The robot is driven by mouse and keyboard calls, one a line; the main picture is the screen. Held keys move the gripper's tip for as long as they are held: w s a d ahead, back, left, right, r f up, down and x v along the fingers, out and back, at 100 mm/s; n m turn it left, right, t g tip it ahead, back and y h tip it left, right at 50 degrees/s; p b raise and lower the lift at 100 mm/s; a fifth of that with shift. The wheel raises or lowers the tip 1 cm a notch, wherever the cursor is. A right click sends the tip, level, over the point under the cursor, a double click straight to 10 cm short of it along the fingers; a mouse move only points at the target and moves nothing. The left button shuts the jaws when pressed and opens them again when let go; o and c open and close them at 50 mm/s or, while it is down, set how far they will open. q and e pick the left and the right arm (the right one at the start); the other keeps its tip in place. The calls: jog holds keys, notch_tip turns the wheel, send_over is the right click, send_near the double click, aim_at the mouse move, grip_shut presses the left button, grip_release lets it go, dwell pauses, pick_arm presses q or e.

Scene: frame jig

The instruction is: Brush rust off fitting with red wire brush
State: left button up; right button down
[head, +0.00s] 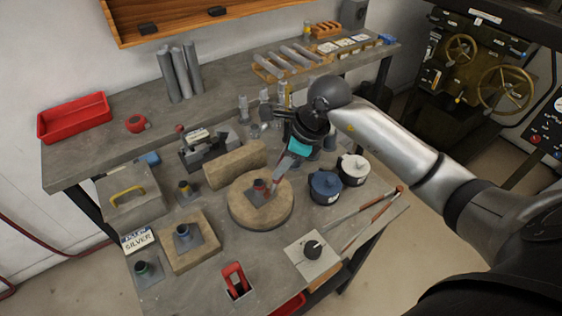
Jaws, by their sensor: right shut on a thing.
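A small fitting (259,187) with a reddish-brown, rusty-looking collar on a grey square base sits on a round wooden disc (240,213) in the middle of the bench. My right gripper (289,160) is just above and to the right of it, shut on a slim red and grey tool that looks like the red wire brush (281,176). The brush slants down and left, its lower end beside the fitting. I cannot tell whether its bristles touch the fitting. My left gripper is not in view.
Similar fittings stand on a wooden board (205,253) and near the SILVER label (138,240) at left. A blue-lidded pot (325,187) and a white-lidded pot (354,168) stand right of the disc. A wooden block (235,163) lies behind it. A red clamp (235,280) is in front.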

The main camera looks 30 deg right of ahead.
jog(key=shift+f+b, duration=0.55)
jog(key=shift+f, duration=0.05)
dwell(0.7)
jog(key=shift+w+a+r+b, duration=0.15)
jog(key=shift+w+b, duration=0.15)
jog(key=shift+w, duration=0.55)
jog(key=shift+s+d, duration=0.25)
jog(key=shift+s, duration=0.65)
jog(key=shift+w+a+f+b, duration=0.2)
jog(key=shift+w+b, duration=0.15)
jog(key=shift+w, duration=0.45)
jog(key=shift+s+d+r, duration=0.1)
jog(key=shift+s+d, duration=0.1)
jog(key=shift+s, duration=0.65)
jog(key=shift+w+a, duration=0.2)
jog(key=shift+w, duration=0.7)
jog(key=shift+s+d, duration=0.2)
jog(key=shift+s, duration=0.7)
